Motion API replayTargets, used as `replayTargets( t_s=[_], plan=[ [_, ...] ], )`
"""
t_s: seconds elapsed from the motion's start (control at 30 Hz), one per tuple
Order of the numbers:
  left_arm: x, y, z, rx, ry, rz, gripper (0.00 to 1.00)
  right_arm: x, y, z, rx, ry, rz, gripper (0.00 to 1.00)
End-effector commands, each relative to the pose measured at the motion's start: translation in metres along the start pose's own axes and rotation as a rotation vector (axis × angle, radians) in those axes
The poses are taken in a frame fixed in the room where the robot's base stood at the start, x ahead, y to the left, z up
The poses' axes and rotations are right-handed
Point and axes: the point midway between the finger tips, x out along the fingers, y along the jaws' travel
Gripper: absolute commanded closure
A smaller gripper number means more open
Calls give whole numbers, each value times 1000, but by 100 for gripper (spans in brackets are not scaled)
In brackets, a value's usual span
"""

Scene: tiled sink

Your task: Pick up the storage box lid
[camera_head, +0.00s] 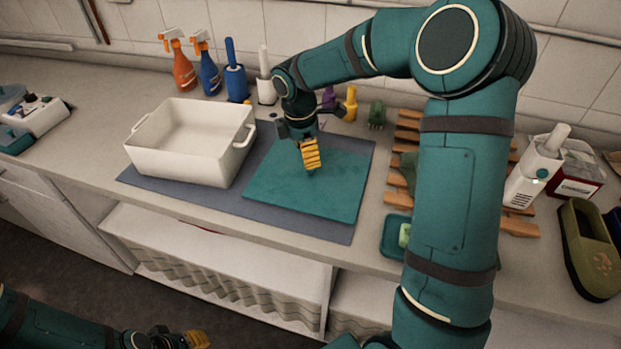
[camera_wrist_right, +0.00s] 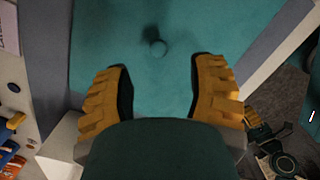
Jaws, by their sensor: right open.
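The storage box lid (camera_head: 330,195) is a flat teal panel lying on a grey-blue mat on the counter, right of the white storage box (camera_head: 185,145). My right gripper (camera_head: 311,168), with yellow fingers, points down over the lid's upper middle. The knob is not between the fingertips. The exact height above the lid is hard to judge. My left gripper (camera_head: 192,340) is low at the bottom edge, away from the counter; its opening is unclear.
The grey-blue mat (camera_head: 290,222) lies under box and lid. Spray bottles (camera_head: 182,65) and brushes stand along the back wall. A wooden rack (camera_head: 398,180) and a teal dish (camera_head: 394,238) are right of the lid. My right arm covers part of the right side.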

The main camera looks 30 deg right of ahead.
Motion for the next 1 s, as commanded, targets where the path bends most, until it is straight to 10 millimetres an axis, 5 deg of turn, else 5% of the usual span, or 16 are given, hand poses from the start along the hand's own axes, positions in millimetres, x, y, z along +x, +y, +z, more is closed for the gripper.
replayTargets(
  t_s=[0.6,0.87,1.0],
  plan=[
    [18,-7,-2,2,9,0,66,61,1,1,0,-1,-2,44],
    [18,-6,-2,2,10,0,66,63,1,2,0,0,0,44],
    [18,-6,-2,2,10,0,66,63,1,1,0,0,0,87]
  ],
)
